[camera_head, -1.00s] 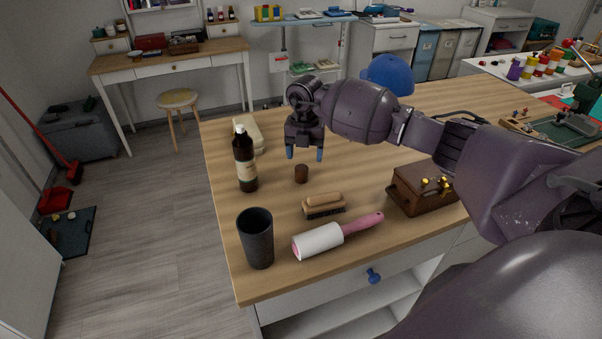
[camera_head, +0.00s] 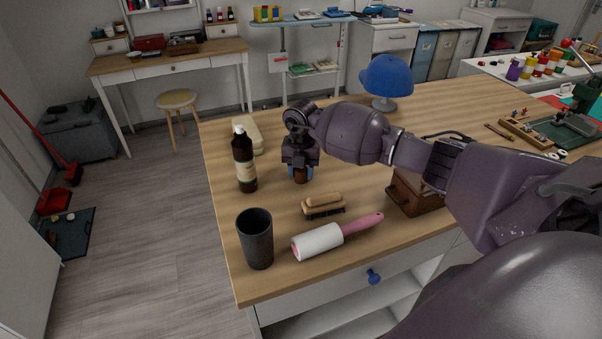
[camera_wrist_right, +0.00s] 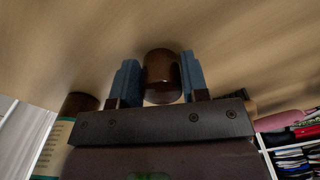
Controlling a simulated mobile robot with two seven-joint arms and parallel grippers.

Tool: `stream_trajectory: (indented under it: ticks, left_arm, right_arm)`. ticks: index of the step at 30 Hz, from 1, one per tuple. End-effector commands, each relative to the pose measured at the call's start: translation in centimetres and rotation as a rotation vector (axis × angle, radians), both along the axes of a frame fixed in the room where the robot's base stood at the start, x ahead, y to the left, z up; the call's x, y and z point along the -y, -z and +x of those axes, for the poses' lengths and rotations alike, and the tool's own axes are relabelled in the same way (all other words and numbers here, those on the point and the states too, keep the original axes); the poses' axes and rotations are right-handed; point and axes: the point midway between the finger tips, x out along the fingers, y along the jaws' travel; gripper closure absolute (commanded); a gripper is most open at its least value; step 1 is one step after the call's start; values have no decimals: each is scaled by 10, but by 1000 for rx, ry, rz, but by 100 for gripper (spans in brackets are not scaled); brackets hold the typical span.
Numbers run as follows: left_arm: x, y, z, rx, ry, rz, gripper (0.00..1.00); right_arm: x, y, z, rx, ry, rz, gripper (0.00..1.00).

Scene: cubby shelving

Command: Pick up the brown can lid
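The brown can lid (camera_head: 301,176), a small dark brown cylinder, stands on the wooden table between the bottle and the brush. My right gripper (camera_head: 300,174) is lowered over it, with its blue fingertips on either side. In the right wrist view the lid (camera_wrist_right: 163,72) sits between the two blue fingers of the right gripper (camera_wrist_right: 161,82). A narrow gap shows at the left finger; the right finger is very close to or touching the lid. The fingers look open around it. My left gripper is not in view.
A dark bottle (camera_head: 244,162) stands left of the right gripper. A wooden brush (camera_head: 323,204), a lint roller (camera_head: 320,240), a dark cup (camera_head: 256,240) and a brown box (camera_head: 412,192) are nearer the front. A blue cap (camera_head: 388,76) stands behind.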

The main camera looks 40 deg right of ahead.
Motion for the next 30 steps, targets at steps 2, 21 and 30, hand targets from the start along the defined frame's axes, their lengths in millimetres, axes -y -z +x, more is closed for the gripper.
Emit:
stream_trajectory:
  ticks: [2,21,30]
  left_arm:
    - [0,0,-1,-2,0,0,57]
    - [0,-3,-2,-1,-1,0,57]
    - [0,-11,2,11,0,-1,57]
  right_arm:
    - [0,0,0,0,0,0,71]
    - [1,-27,1,5,-1,-2,83]
    - [1,-101,1,6,-1,-2,83]
